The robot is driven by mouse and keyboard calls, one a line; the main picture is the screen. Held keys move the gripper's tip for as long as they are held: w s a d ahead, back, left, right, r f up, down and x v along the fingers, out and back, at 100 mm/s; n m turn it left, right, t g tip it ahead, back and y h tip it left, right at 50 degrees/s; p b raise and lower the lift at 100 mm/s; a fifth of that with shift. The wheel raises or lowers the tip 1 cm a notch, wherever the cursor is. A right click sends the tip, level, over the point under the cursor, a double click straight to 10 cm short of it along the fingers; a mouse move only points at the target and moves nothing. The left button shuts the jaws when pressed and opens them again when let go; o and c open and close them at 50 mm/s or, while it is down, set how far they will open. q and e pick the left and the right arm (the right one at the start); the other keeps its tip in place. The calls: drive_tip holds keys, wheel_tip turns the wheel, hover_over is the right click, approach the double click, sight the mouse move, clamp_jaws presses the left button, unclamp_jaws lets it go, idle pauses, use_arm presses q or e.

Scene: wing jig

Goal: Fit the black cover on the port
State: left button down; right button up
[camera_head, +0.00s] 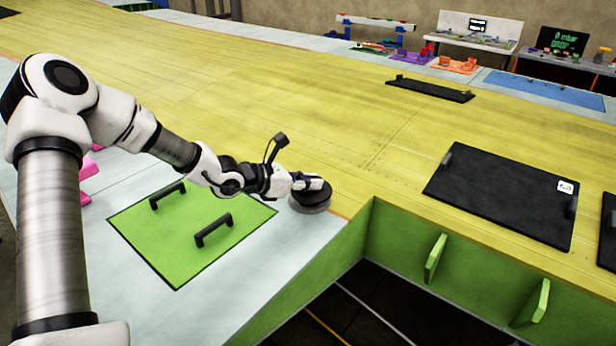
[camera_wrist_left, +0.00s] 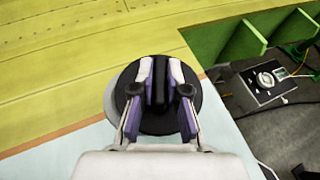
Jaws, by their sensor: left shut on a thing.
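The black cover (camera_head: 318,198) is a round dark disc with a raised grip bar. My left gripper (camera_head: 303,182) is shut on that bar, from above. In the left wrist view the gripper (camera_wrist_left: 160,90) has a finger on each side of the bar, and the cover (camera_wrist_left: 207,108) spreads out below the fingers. A grey rim shows under the cover's near side in the head view. The cover is at the border between the yellow wing skin and the pale surface. I see no open port; whether one lies under the cover is hidden. My right gripper is not in view.
A green panel (camera_head: 170,245) with two black handles lies on the pale surface (camera_head: 230,300) to the left. An open green-walled bay (camera_head: 400,250) drops away at front right. A black panel (camera_head: 500,195) lies on the yellow skin (camera_head: 290,95) at right. Workbenches stand behind.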

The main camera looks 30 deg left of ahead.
use_arm(q)
drive_tip(key=w+a, duration=0.1)
drive_tip(key=w+a+p, duration=0.1)
drive_tip(key=shift+w+a+f, duration=0.1)
drive_tip(key=shift+w+f, duration=0.1)
drive_tip(key=shift+w, duration=0.15)
drive_tip(key=f, duration=0.1)
drive_tip(key=f+p, duration=0.1)
drive_tip(key=shift+s+f, duration=0.35)
drive_tip(key=shift+s, duration=0.05)
drive_tip(key=shift+w+f, duration=0.3)
drive_tip(key=shift+f, duration=0.1)
drive_tip(key=c, duration=1.2)
unclamp_jaws()
drive_tip(key=shift+s+r, duration=0.1)
drive_tip(key=shift+r, duration=0.05)
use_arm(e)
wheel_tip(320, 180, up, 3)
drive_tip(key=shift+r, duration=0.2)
